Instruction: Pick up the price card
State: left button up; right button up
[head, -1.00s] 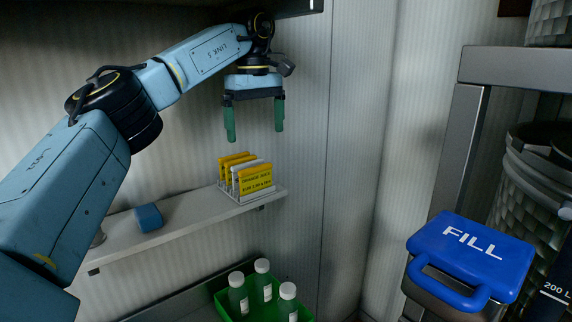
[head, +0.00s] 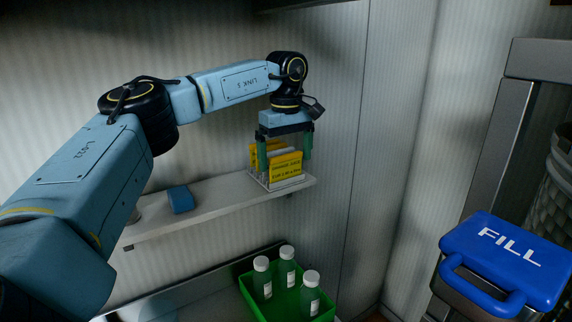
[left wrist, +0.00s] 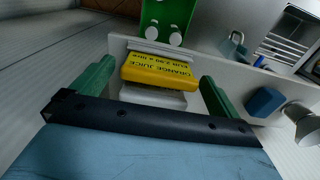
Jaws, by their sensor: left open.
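The yellow price card (head: 286,166) with dark lettering stands at the front of a small rack (head: 288,184) on the shelf. In the left wrist view the orange juice card (left wrist: 158,70) lies between the two fingers, with white cards (left wrist: 155,95) beside it. More yellow cards (head: 256,155) stand behind, partly hidden by a finger. My left gripper (head: 286,153) points down over the rack, its green fingers apart on either side of the cards. I see no grip on any card. My right gripper is not in view.
The shelf (head: 220,203) also holds a blue block (head: 180,199). Below is a green crate (head: 258,301) with several white-capped bottles (head: 287,267). A wall panel stands close right of the shelf. A blue FILL container lid (head: 507,257) is at the right.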

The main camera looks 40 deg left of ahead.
pick_arm(q)
jog(key=shift+f, duration=0.4)
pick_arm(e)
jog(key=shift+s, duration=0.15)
pick_arm(q)
jog(key=shift+c, duration=0.4)
jog(key=c, duration=0.6)
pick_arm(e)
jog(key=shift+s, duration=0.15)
pick_arm(q)
jog(key=shift+r, duration=0.15)
notch_tip(320, 180, up, 10)
notch_tip(320, 180, up, 6)
jog(key=p, duration=0.6)
send_over(286, 154)
notch_tip(286, 154, down, 4)
jog(key=b, duration=0.3)
jog(key=shift+d, duration=0.1)
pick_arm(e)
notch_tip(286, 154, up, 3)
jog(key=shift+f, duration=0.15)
